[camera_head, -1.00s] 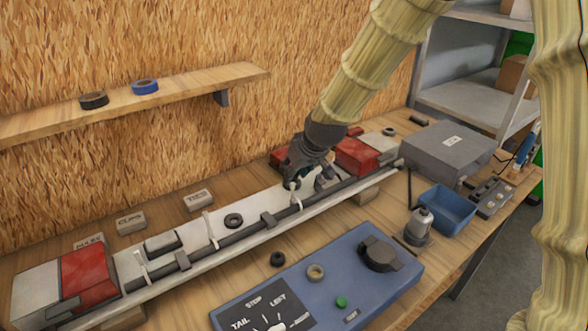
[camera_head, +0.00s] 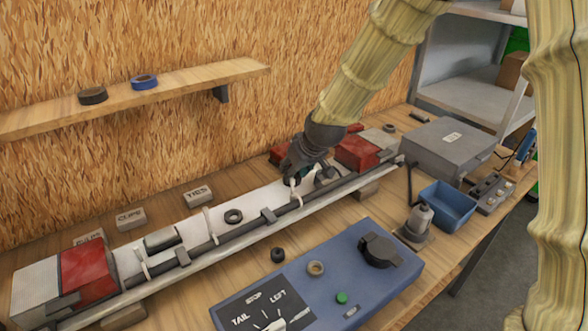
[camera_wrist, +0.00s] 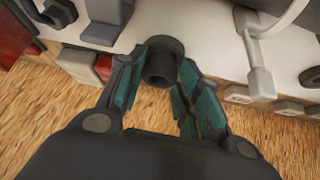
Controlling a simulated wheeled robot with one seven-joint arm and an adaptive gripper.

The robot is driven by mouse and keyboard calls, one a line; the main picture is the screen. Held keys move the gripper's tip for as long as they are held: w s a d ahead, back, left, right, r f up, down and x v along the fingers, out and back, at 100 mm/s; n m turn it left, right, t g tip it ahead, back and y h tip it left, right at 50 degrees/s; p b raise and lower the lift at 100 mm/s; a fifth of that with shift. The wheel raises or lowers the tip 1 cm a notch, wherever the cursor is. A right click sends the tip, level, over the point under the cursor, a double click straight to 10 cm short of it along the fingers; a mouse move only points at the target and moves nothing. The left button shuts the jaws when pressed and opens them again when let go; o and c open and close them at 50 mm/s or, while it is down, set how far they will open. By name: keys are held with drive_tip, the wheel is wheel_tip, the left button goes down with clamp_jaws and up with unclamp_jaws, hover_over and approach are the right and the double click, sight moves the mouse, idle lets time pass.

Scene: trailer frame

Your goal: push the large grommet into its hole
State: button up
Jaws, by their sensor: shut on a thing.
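My gripper (camera_head: 294,172) is over the right part of the white trailer frame bar (camera_head: 192,232), between the dark box on the bar and the red lamps. In the wrist view its teal-padded fingers (camera_wrist: 158,72) are shut on a dark, ring-shaped grommet (camera_wrist: 163,48) with an opening in its end. The grommet is over the edge of the white bar; I cannot tell whether it touches it. Its hole is not clearly visible. Another black ring (camera_head: 233,216) lies on the bar to the left.
A dark tube (camera_head: 240,234) with clips and white ties runs along the bar. A blue control box (camera_head: 245,306), a small black grommet (camera_head: 277,254), a blue bin (camera_head: 449,206) and a grey case (camera_head: 447,148) stand in front and right. Small labelled blocks (camera_head: 197,196) lie behind.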

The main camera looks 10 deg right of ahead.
drive_tip(key=shift+f, duration=0.45)
idle(0.3)
drive_tip(key=o, duration=1.3)
drive_tip(key=shift+r, duration=0.1)
drive_tip(key=shift+r+p, duration=2.65)
drive_tip(key=shift+r, duration=0.8)
